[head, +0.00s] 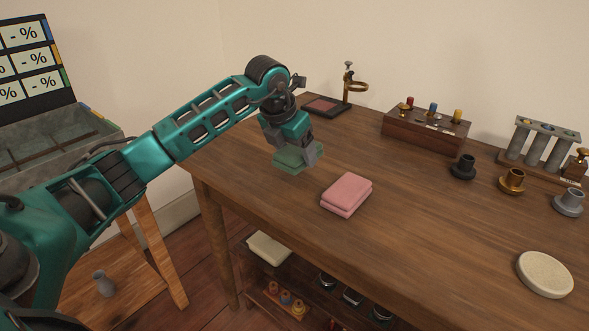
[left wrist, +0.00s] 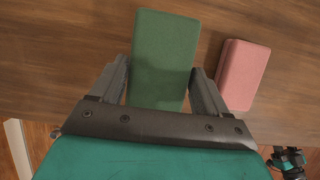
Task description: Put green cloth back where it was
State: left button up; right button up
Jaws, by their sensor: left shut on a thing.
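The green cloth (left wrist: 163,62) is a folded block between the two fingers of my left gripper (left wrist: 162,85) in the left wrist view. In the head view the left gripper (head: 296,155) is shut on the cloth (head: 289,160) near the table's left front edge. I cannot tell whether the cloth touches the table. A folded pink cloth (head: 347,193) lies on the wooden table (head: 440,215) just right of it, apart from it. The pink cloth also shows in the left wrist view (left wrist: 243,73).
A dark square pad (head: 322,105) and a brass ring stand (head: 348,85) are at the back left. A wooden block with several colored pegs (head: 427,128), small dark and metal holders, and a round pale disc (head: 545,274) stand farther right. A shelf below holds a pale cloth (head: 269,248).

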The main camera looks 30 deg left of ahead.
pick_arm(q)
notch_tip(320, 180, down, 4)
jog(key=shift+r+b, duration=0.15)
jog(key=shift+b, duration=0.3)
jog(key=shift+f, duration=0.3)
pick_arm(e)
jog(key=shift+w+a, duration=0.2)
jog(key=shift+a, duration=0.1)
pick_arm(q)
jog(key=shift+f, duration=0.1)
jog(key=o, duration=1)
pick_arm(e)
jog(key=shift+f, duration=0.1)
